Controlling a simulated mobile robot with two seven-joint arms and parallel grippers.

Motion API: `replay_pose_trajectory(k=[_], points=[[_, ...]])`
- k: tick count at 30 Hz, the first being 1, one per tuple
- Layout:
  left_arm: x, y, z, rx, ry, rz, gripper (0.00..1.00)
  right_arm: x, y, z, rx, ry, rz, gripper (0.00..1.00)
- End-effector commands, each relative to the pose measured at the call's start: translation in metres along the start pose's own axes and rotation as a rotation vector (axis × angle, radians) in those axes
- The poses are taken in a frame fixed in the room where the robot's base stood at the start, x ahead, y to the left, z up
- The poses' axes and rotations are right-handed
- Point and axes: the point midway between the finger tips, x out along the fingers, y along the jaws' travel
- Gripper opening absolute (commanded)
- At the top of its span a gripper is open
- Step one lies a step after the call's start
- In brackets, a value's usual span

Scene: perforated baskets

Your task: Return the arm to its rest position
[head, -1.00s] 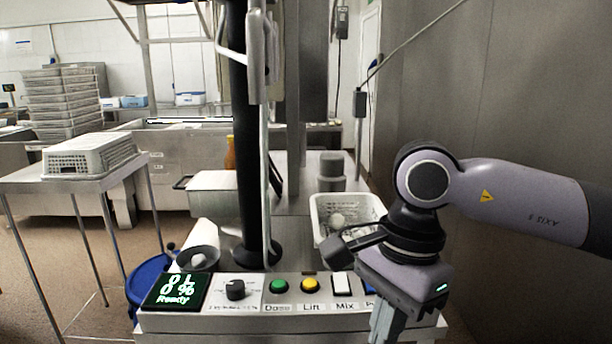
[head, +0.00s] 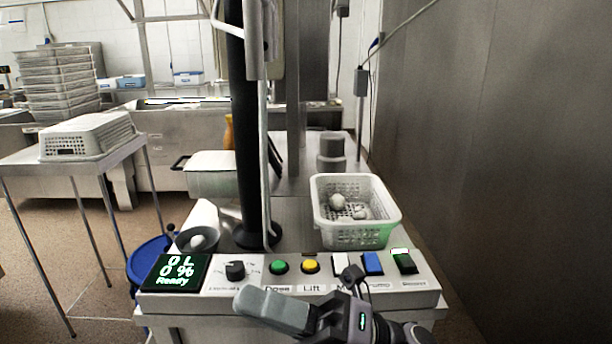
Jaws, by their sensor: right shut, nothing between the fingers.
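My right gripper (head: 268,308) is low at the bottom centre of the head view, in front of the control panel (head: 225,290). Its fingers point left and are shut with nothing between them. Its wrist partly covers the lower edge of the panel and some button labels. The rest of the right arm runs out of the bottom of the picture. My left gripper is not in view.
A white perforated basket (head: 357,238) holding several pale round items stands behind the panel's right part. A black column (head: 246,130) rises behind the panel. A table (head: 75,183) at left bears an upturned basket (head: 88,140). A metal wall closes the right side.

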Motion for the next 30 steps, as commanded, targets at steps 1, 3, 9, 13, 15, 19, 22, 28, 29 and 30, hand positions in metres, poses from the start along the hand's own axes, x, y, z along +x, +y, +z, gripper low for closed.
replay_pose_trajectory(k=[1, 3, 9, 13, 15, 19, 22, 28, 29, 30], points=[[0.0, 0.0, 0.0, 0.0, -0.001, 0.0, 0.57, -0.012, -0.008, 0.009, 0.094, -0.113, 0.007, 0.0], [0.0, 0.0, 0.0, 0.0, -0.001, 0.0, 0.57, -0.031, -0.019, 0.023, 0.214, -0.261, 0.014, 0.0], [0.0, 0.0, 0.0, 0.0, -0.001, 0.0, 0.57, -0.108, -0.065, 0.043, 0.563, -0.688, 0.025, 0.0], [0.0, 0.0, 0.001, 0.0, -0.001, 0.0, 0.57, -0.171, -0.102, 0.034, 0.788, -0.967, 0.026, 0.0], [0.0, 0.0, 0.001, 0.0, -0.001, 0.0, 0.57, -0.208, -0.121, 0.021, 0.905, -1.119, 0.026, 0.0], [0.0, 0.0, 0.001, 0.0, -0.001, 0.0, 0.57, -0.278, -0.154, -0.021, 1.117, -1.403, 0.026, 0.0], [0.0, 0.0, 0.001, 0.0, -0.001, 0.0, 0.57, -0.326, -0.171, -0.063, 1.26, -1.609, 0.027, 0.0], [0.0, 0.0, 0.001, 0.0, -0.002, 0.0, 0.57, -0.387, -0.184, -0.135, 1.442, -1.898, 0.032, 0.0], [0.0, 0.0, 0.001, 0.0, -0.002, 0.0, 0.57, -0.391, -0.185, -0.142, 1.458, -1.924, 0.031, 0.0], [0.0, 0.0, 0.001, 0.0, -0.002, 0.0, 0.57, -0.396, -0.185, -0.149, 1.472, -1.949, 0.033, 0.0]])
